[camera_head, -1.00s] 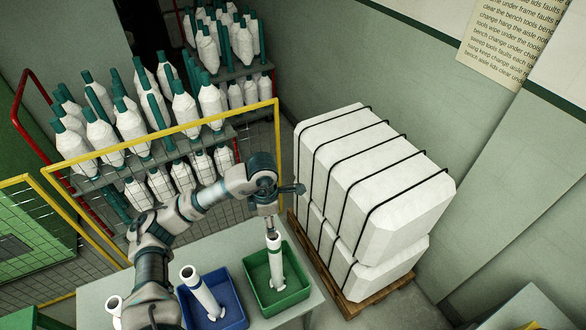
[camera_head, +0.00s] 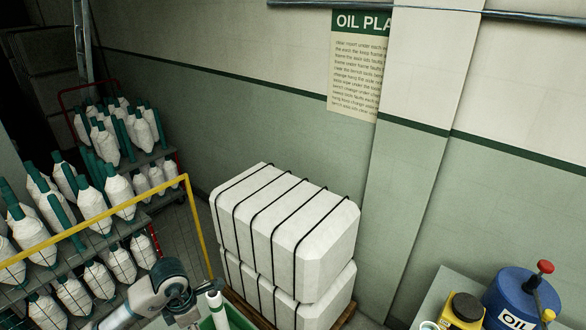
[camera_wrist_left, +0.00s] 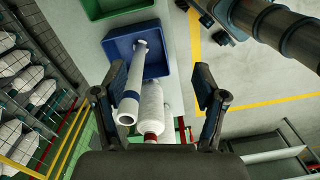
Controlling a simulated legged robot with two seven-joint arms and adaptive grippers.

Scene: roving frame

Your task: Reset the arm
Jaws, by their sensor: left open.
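My left arm comes in at the bottom left of the head view, its gripper end cut off or hidden at the bottom edge. In the left wrist view my left gripper (camera_wrist_left: 157,100) has its two dark fingers wide apart, with nothing held between them. Beyond the fingers a white tube (camera_wrist_left: 131,90) leans out of a blue bin (camera_wrist_left: 155,68). A white wound spool (camera_wrist_left: 151,108) is beside it. A green bin (camera_wrist_left: 97,9) is at the top edge. In the head view a white tube (camera_head: 214,300) stands at a green bin (camera_head: 236,318). My right gripper is not in view.
Strapped white bales (camera_head: 290,225) stand on a wooden pallet beside the green bin. A yellow rail (camera_head: 120,209) and racks of white bobbins (camera_head: 92,205) are at left. A blue oil drum (camera_head: 515,300) and a yellow container (camera_head: 463,308) are at lower right.

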